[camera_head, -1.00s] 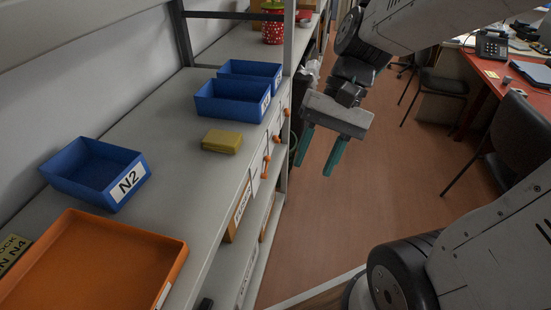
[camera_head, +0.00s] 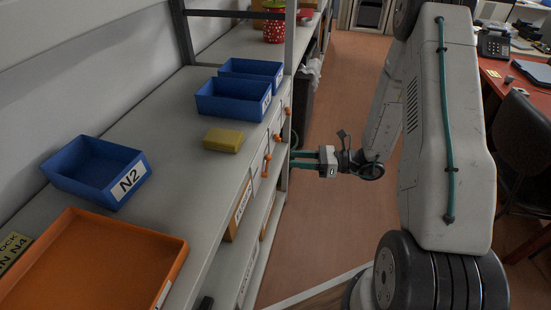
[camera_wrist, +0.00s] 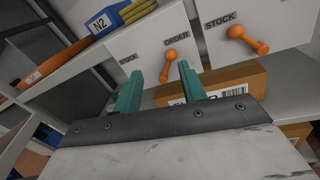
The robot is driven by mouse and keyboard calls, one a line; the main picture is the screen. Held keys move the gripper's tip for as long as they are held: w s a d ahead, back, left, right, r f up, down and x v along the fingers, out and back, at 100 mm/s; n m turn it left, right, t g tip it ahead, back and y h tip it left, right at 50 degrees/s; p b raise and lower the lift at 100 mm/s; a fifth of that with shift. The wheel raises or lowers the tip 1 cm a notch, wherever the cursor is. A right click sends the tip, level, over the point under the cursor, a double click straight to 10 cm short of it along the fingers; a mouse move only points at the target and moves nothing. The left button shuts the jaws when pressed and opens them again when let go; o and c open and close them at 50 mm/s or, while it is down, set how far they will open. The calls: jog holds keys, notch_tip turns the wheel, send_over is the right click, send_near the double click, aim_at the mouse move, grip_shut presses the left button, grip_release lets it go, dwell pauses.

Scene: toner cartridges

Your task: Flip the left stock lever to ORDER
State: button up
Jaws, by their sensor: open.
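Two orange stock levers show on pale front panels in the wrist view: the left lever (camera_wrist: 168,66) near an ORDER label (camera_wrist: 177,40), with a STOCK label (camera_wrist: 128,57) further left, and the right lever (camera_wrist: 248,40) beside another STOCK label (camera_wrist: 220,20). The left lever points steeply up and down in that view, the right one slants. In the head view, orange levers (camera_head: 266,163) show small along the shelf's front edge. My gripper (camera_head: 293,159) is open and empty, facing the panels. In the wrist view, the left lever appears between its green fingertips (camera_wrist: 160,69), apparently beyond them.
A cardboard box (camera_wrist: 229,82) sits below the panels. On the shelf top stand a blue N2 bin (camera_head: 75,174), an orange tray (camera_head: 112,232), a yellow block (camera_head: 222,140) and blue bins (camera_head: 232,110). The floor (camera_head: 335,210) right of the shelf is clear.

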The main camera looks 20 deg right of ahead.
aim_at(270, 158)
jog(key=shift+m+t, duration=0.4)
jog(key=x, duration=0.5)
jog(key=f+x, duration=0.1)
jog(key=x, duration=0.1)
jog(key=shift+w+a, duration=0.1)
jog(key=shift+w, duration=0.2)
jog(key=shift+c, duration=0.2)
